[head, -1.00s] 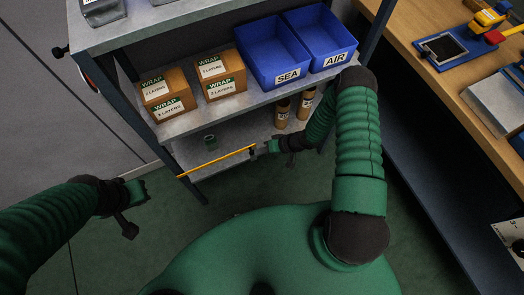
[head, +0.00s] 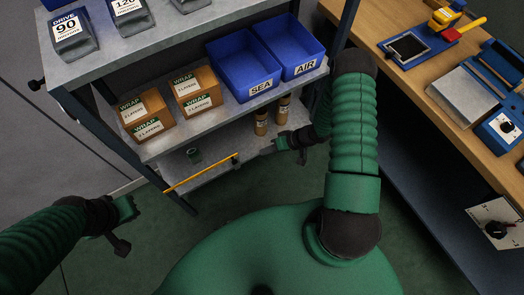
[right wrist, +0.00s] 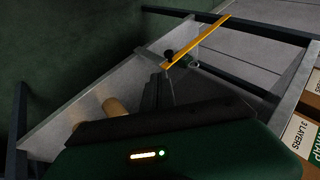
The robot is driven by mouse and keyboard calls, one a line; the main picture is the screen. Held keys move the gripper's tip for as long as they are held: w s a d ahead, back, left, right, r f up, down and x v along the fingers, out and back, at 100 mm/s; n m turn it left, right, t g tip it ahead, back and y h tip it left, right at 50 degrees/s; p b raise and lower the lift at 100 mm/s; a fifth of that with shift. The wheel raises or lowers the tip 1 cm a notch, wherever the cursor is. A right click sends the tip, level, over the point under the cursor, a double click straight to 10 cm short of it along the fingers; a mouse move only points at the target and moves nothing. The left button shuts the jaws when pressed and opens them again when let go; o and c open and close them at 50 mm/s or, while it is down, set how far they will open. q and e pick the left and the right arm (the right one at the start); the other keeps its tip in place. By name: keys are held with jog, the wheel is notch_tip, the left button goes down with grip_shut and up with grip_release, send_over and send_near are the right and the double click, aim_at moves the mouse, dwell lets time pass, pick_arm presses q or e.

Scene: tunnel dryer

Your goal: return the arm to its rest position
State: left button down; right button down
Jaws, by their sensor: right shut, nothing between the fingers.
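My right gripper (head: 279,143) is shut and empty beside the front of the rack's lower shelf (head: 214,172). Its dark fingers also show in the right wrist view (right wrist: 158,90). A yellow bar (head: 200,173) with a dark knob at one end runs along the lower shelf's front, to the left of the right gripper and apart from it. The bar also shows in the right wrist view (right wrist: 198,41). My left gripper (head: 127,208) hangs over the floor at the left, and its finger opening is unclear.
The middle shelf holds cardboard WRAP boxes (head: 146,117) and blue SEA (head: 241,68) and AIR (head: 289,47) bins. A wooden workbench (head: 400,78) is at right. Green floor lies open in front.

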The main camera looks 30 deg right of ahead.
jog(key=w+d+r+n+h+p, duration=0.15)
jog(key=r+h, duration=0.25)
jog(key=r, duration=0.5)
jog(key=w+d+r+h+p, duration=0.1)
jog(key=w+d+r+h, duration=0.15)
jog(key=r, duration=0.75)
pick_arm(q)
jog(key=r, duration=0.3)
jog(key=shift+w+d+r+p, duration=0.1)
jog(key=shift+d+r+p, duration=0.05)
jog(key=shift+d+p, duration=0.2)
pick_arm(e)
jog(key=s+a+r+g, duration=0.2)
jog(key=s+a+r, duration=0.7)
jog(key=s+r, duration=0.1)
jog(key=shift+s+a+g, duration=0.3)
jog(key=shift+s+a, duration=0.1)
jog(key=shift+s, duration=0.3)
pick_arm(q)
jog(key=shift+a, duration=0.1)
pick_arm(e)
jog(key=shift+s+a, duration=0.1)
